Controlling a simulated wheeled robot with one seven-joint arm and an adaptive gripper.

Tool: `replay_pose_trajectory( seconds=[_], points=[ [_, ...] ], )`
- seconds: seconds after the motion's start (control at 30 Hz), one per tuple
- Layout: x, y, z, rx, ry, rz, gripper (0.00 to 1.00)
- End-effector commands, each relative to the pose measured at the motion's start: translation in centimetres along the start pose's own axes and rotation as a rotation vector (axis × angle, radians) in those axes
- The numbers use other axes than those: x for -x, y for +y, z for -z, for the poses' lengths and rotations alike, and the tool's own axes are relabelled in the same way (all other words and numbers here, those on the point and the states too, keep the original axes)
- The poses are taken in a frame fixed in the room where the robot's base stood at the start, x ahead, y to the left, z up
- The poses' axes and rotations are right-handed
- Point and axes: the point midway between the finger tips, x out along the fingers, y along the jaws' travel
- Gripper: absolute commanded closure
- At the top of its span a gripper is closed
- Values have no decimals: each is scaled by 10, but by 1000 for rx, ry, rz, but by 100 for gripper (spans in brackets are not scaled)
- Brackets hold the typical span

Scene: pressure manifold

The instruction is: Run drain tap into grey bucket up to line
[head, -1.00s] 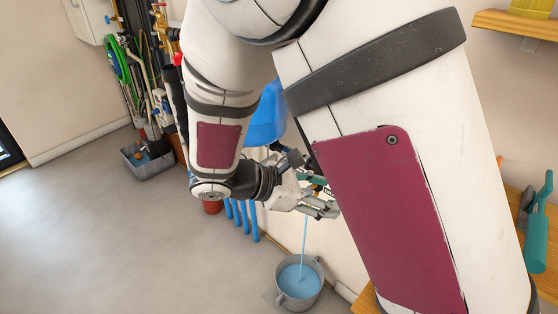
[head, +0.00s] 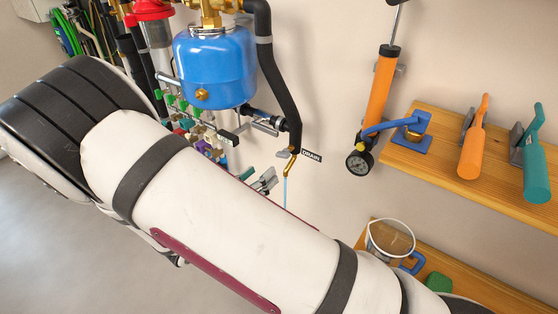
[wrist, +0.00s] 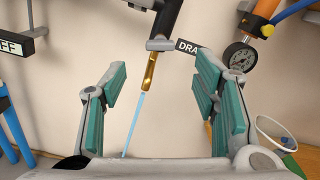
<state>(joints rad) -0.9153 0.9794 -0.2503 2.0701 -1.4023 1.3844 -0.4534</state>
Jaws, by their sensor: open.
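The drain tap (head: 291,165) is a brass spout under a black pipe with a DRAIN label (head: 311,156). A thin blue stream (head: 285,192) runs down from it. In the wrist view the brass spout (wrist: 149,72) and its grey lever (wrist: 160,44) show between and beyond my fingers, with the stream (wrist: 134,122) falling below. My gripper (wrist: 160,70) is open and empty, its teal pads apart on either side of the spout. In the head view my gripper (head: 265,181) shows partly behind my arm, left of the stream. The grey bucket and its water level are out of sight.
A blue tank (head: 215,65) and valve manifold (head: 195,125) are on the wall at left. An orange pump with a gauge (head: 382,85) hangs at right. My arm covers much of the view.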

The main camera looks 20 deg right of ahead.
Motion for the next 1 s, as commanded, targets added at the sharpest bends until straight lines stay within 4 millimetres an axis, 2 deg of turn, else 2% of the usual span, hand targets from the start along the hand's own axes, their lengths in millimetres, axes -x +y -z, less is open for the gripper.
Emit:
replay_pose_trajectory(
  seconds=[0.03,0.2,0.43,0.6,0.9,0.97,1.0],
  points=[
    [-12,0,2,0,2,3,45],
    [-45,0,2,-1,2,3,45],
    [-78,0,2,-2,2,3,45],
    [-89,0,1,-1,3,0,45],
    [-91,0,0,-1,2,0,45],
    [-91,0,0,-1,2,0,56],
    [-91,0,0,-1,2,0,65]
  ],
)
